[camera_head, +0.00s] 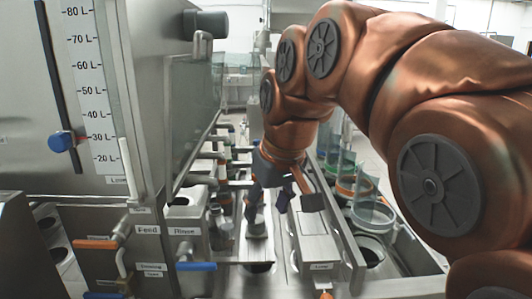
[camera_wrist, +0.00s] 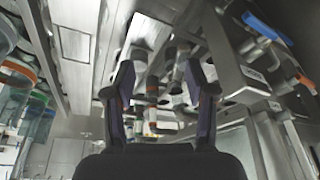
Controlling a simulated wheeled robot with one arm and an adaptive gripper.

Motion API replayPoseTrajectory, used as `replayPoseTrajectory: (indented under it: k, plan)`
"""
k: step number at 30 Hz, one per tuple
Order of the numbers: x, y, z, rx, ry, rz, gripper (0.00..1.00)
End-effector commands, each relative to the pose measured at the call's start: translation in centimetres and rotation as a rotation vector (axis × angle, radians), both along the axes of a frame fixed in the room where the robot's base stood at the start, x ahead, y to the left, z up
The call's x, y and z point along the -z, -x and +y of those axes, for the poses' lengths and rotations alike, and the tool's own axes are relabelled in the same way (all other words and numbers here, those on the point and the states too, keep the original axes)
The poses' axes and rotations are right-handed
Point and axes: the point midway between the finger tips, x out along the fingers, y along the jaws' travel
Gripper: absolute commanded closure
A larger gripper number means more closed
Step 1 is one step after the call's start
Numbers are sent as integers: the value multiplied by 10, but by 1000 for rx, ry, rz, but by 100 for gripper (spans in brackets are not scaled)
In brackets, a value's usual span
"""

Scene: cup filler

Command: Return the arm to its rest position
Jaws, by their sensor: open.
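My gripper (camera_head: 268,204) is at the end of my copper-coloured arm, which reaches in from the right of the head view. It points down over the middle of the metal bench, near a long grey block (camera_head: 313,240) with a label at its front. In the wrist view my gripper (camera_wrist: 160,88) shows its two dark fingers wide apart with nothing held between them. Valves and pipe fittings (camera_wrist: 153,92) show blurred beyond the gap. My arm hides part of the bench's right side in the head view.
A tank with a litre scale (camera_head: 88,90) and a blue slider (camera_head: 62,141) stands at left. An orange-handled Feed valve (camera_head: 97,244) and blue-handled Rinse valve (camera_head: 196,266) stick out below. Glass jars with coloured rims (camera_head: 373,215) line the right. A glass panel (camera_head: 195,115) stands beside the tank.

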Motion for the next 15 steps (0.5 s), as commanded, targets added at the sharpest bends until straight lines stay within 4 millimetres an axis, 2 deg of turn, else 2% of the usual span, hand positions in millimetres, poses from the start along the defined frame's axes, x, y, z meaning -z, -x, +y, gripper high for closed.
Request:
replayPoseTrajectory:
  k: [1, 6, 11, 15]
  plan:
    - [11, 7, -15, 37, 7, 27, 45]
    - [45, 31, -60, 147, 28, 97, 45]
    - [78, 62, -97, 242, 50, 165, 45]
    - [108, 94, -125, 316, 70, 226, 45]
